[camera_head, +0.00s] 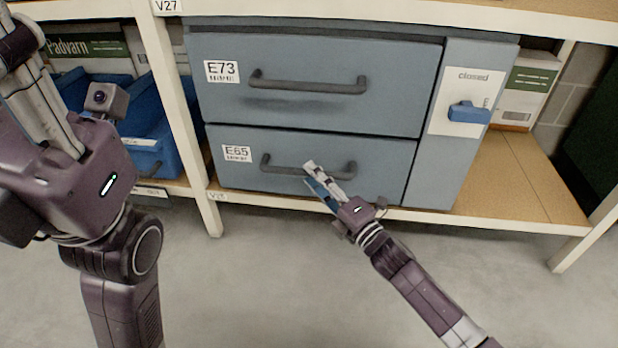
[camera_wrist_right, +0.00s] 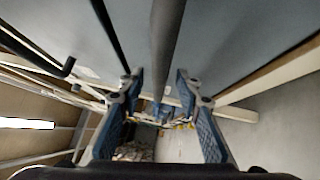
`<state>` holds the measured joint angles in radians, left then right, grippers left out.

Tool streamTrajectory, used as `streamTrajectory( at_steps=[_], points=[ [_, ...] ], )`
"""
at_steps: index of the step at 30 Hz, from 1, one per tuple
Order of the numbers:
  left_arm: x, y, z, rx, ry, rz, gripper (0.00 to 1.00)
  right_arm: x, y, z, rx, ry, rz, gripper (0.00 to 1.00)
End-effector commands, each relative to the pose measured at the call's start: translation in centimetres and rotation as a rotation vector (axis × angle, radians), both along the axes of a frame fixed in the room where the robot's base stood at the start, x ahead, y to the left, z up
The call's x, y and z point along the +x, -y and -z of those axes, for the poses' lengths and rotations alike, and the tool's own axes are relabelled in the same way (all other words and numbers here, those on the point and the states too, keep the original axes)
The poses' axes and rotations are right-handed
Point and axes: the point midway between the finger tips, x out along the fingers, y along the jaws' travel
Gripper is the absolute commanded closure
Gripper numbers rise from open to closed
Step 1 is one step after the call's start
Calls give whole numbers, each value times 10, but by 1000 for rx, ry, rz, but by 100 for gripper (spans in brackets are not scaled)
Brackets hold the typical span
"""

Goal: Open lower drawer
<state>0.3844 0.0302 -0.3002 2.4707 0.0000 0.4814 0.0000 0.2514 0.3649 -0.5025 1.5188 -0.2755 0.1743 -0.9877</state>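The lower drawer (camera_head: 300,188), labelled E65, is a blue-grey front that sits shut below the upper drawer. Its dark bar handle (camera_head: 283,170) runs across the front; the bar also shows in the right wrist view (camera_wrist_right: 165,45). My right gripper (camera_head: 314,176) is at the right half of this handle. In the wrist view its two fingers are apart, one on each side of the bar's line; contact is not clear. My left gripper (camera_head: 45,105) is at the left edge, far from the drawer, and its fingertips cannot be made out.
The upper drawer (camera_head: 315,60), labelled E73, is shut. Right of the drawers, a blue latch (camera_head: 468,112) sits on a panel with a "closed" sign (camera_head: 470,77). Blue bins (camera_head: 150,130) stand left of a rack post (camera_head: 180,110). The floor in front is clear.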

Motion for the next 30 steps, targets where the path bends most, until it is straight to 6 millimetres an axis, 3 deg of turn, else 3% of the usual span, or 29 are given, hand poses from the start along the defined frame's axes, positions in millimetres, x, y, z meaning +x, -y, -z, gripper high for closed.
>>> streamTrajectory(
  at_steps=[6, 16, 24, 30],
  points=[
    [-9, 1, -2, 1, 30, -2, 60, 17, -10, -1, 1, 0, 1, 68],
    [-10, 1, -4, 3, 32, -2, 60, 19, -11, -3, 1, -2, 1, 68],
    [-10, 1, -4, 2, 33, -2, 60, 19, -11, -3, 1, -2, 1, 98],
    [-10, 1, -4, 2, 33, -2, 60, 19, -11, -2, 1, -2, 1, 100]
  ],
)
